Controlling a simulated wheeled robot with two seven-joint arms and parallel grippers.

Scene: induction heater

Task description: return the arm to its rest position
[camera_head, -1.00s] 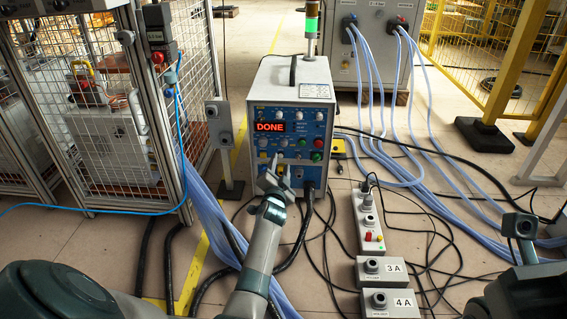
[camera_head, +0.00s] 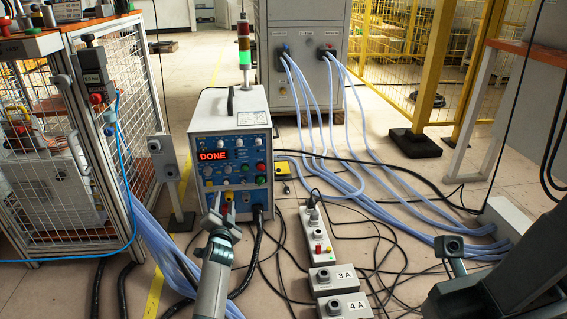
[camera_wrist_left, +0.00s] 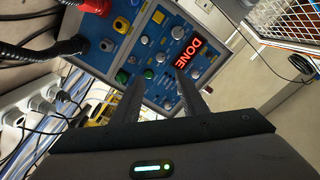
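My left gripper (camera_head: 222,207) is in front of the lower front panel of the heater unit (camera_head: 232,108), a white and blue box with a lit red "DONE" display (camera_head: 213,155). In the left wrist view the two dark fingers (camera_wrist_left: 159,98) stand apart with nothing between them. The panel (camera_wrist_left: 140,50) shows tilted beyond them, and I see no contact with it. My left forearm rises from the bottom of the head view.
Blue hoses (camera_head: 385,207) and black cables cross the floor. A mesh cage (camera_head: 120,90) stands left.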

